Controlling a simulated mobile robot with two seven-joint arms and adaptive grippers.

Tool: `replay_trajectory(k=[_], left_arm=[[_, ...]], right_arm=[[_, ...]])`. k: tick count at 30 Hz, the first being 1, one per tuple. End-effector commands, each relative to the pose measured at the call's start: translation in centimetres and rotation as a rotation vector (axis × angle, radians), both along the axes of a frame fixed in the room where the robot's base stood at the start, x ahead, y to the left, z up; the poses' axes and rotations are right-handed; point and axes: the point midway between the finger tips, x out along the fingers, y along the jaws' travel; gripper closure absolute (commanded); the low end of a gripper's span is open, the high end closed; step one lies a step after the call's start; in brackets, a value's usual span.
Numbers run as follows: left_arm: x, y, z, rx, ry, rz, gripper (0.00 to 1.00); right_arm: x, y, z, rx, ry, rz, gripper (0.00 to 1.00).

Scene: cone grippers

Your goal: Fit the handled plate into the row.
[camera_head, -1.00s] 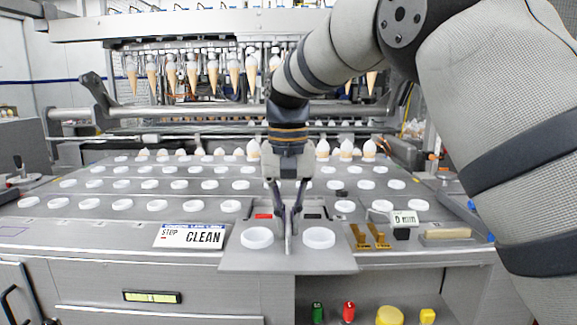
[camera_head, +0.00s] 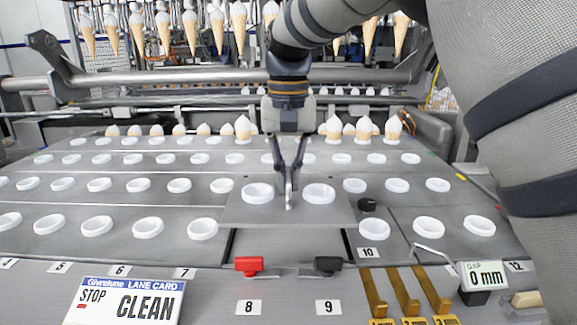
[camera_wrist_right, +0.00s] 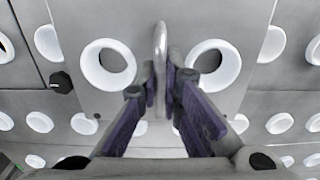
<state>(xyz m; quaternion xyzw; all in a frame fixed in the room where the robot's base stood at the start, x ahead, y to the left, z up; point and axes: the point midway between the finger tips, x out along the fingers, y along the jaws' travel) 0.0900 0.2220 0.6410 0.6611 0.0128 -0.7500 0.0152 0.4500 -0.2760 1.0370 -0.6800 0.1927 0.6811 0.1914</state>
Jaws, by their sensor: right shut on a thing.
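The handled plate (camera_head: 238,213) is a grey slab with two white rings and an upright handle between them. My right gripper (camera_head: 289,185) points down, shut on that handle (camera_wrist_right: 160,45). In the right wrist view the plate (camera_wrist_right: 118,25) lies beyond the fingers, with a ring on either side of the handle. In the head view the plate overlaps the second row from the front. A dark gap (camera_head: 288,245) in the front row shows just in front of it, above labels 8 and 9. I cannot tell whether the plate touches the surface below. My left gripper is not in view.
Red (camera_head: 249,265) and black (camera_head: 327,264) latches sit at the gap's front edge. A lane card (camera_head: 126,302) stands front left. Brass strips (camera_head: 405,290) and a gap display (camera_head: 482,275) stand front right. Filled cones (camera_head: 243,128) stand behind; a metal bar (camera_head: 200,79) crosses behind them.

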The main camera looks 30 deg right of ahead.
Motion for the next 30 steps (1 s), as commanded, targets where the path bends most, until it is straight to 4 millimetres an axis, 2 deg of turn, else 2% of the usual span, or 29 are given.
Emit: replay_trajectory(k=[10, 24, 30], left_arm=[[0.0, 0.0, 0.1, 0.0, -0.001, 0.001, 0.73], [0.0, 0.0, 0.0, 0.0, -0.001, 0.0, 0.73], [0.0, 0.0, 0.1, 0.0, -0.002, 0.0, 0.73]], right_arm=[[-0.1, 0.1, 0.3, -0.008, -0.002, 0.001, 1.0], [-0.1, 0.1, -4.3, -0.007, 0.0, 0.0, 1.0], [-0.1, 0.1, -5.3, -0.007, -0.002, 0.0, 1.0]])
